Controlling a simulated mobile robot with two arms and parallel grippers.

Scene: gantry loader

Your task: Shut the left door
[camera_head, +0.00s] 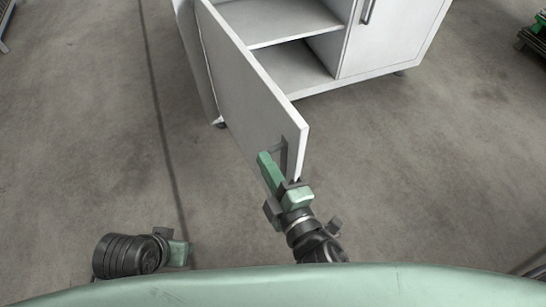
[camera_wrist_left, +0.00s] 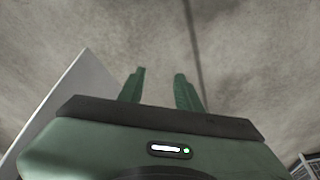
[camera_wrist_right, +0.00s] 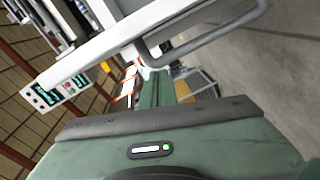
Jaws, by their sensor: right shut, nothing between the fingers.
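The white cabinet's left door (camera_head: 245,85) stands wide open, swung out toward me. Its bar handle (camera_head: 284,150) is near the free end, and a grey bar handle on a white panel shows in the right wrist view (camera_wrist_right: 190,38). My right gripper (camera_head: 265,160) is shut and empty, with its fingers beside the handle at the door's outer face. I cannot tell whether they touch. My left gripper (camera_wrist_left: 158,85) is open and empty above bare floor. In the head view only a small part of it shows at lower left.
The cabinet (camera_head: 290,22) shows open shelves behind the left door, and its right door (camera_head: 385,40) is shut. Bare concrete floor lies left of the open door and in front of the cabinet. A green object (camera_head: 538,35) stands far right.

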